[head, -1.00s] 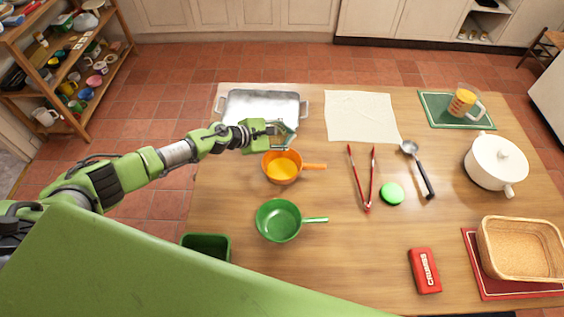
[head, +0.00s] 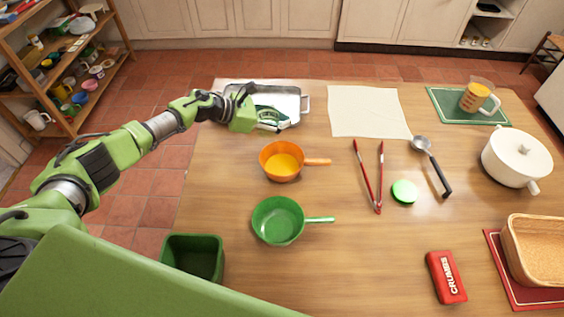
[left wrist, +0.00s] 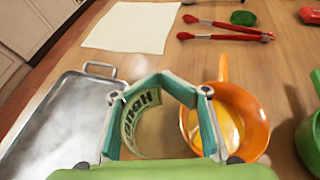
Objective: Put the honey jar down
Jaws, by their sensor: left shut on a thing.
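My left gripper (head: 270,117) is at the front right part of the metal roasting tray in the head view. In the left wrist view the gripper (left wrist: 158,100) is shut on the honey jar (left wrist: 145,118), a see-through jar with a pale green lettered label. There the jar appears between the tray and the orange pan, in front of bare wood. I cannot tell whether its base touches the table. In the head view the gripper mostly hides the jar. My right gripper is not in view.
The metal tray (head: 232,92) lies to the left of the jar in the wrist view, and the orange pan (head: 281,162) to its right. A green pan (head: 278,221), red tongs (head: 368,177), green disc (head: 404,192) and pale cloth (head: 368,110) are nearby. Wood between them is bare.

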